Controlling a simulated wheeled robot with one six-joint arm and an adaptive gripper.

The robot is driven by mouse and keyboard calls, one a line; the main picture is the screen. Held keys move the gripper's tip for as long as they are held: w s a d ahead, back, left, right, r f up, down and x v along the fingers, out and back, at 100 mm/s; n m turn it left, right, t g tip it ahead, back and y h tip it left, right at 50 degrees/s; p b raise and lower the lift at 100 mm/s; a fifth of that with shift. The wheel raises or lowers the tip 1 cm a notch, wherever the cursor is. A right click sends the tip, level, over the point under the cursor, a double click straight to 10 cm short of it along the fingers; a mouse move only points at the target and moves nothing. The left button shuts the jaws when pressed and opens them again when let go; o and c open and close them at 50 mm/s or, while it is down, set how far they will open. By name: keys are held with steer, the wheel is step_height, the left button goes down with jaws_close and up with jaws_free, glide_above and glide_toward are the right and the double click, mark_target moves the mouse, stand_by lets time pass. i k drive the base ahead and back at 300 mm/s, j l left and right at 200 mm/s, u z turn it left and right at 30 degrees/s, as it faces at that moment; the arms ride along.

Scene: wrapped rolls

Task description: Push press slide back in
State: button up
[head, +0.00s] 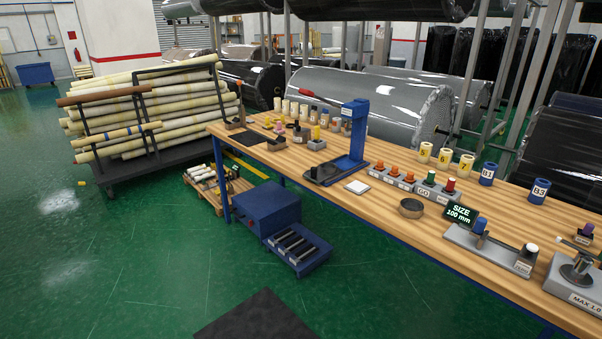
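A blue press (354,132) stands upright on the wooden workbench, near the middle of the picture. A dark, low slide or base plate (322,174) lies at the foot of the press and sticks out toward the bench's front edge. It is too small to tell how far the slide is drawn out. My gripper does not show in the head view.
The workbench (400,217) carries orange-knobbed blocks (392,175), a metal ring (411,208), a "SIZE 100 mm" display (461,213) and numbered rolls. A blue box (266,207) with a roller tray (298,248) stands on the floor before it. Green floor at the left front is mostly clear.

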mark_target(325, 171)
steer(key=i+l+u, duration=0.1)
steer(key=i, duration=0.95)
